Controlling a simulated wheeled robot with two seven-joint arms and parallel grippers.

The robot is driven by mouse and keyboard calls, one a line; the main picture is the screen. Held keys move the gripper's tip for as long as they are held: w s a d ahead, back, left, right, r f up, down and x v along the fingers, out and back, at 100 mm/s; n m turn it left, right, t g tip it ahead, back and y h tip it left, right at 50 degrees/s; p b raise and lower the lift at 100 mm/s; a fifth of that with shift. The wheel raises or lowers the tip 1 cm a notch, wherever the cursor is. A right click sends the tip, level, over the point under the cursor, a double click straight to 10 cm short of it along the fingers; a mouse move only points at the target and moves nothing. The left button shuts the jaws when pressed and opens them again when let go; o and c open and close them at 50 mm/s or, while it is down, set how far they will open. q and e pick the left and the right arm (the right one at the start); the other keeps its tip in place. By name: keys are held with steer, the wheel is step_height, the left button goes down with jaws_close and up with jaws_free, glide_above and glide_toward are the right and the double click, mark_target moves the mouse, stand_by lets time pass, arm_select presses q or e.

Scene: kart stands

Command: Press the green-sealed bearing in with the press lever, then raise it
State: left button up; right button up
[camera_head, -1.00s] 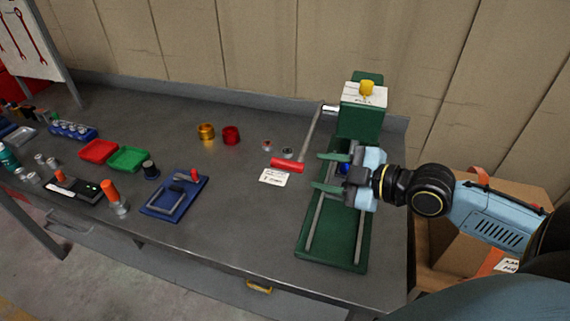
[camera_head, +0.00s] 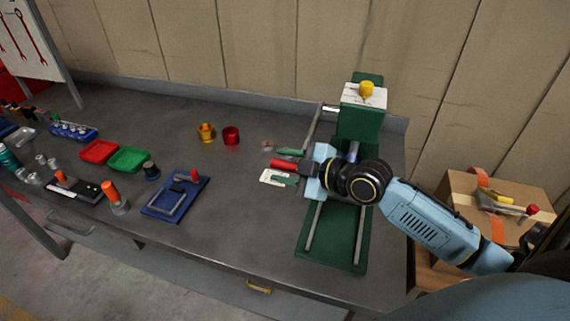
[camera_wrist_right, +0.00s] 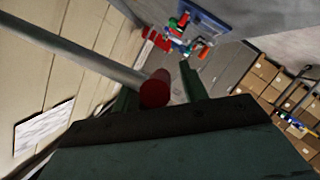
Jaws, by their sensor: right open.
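The green press (camera_head: 361,119) stands at the right end of the bench. Its lever (camera_head: 312,128) slants down on the left side of the press to a red handle grip (camera_head: 284,163). My right gripper (camera_head: 288,166) is open, with one finger on each side of the red grip. In the right wrist view the red end of the grip (camera_wrist_right: 155,91) shows between the two fingers (camera_wrist_right: 160,95). I cannot make out a green-sealed bearing; my gripper and wrist cover part of the press. My left gripper is not in view.
A white card (camera_head: 270,177) lies under the gripper. A gold cup (camera_head: 206,132) and a red cup (camera_head: 231,136) stand left of the press. A blue tray (camera_head: 162,206) lies further left. A cardboard box (camera_head: 460,185) stands to the right.

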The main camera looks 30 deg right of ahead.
jaws_close()
stand_by(0.3)
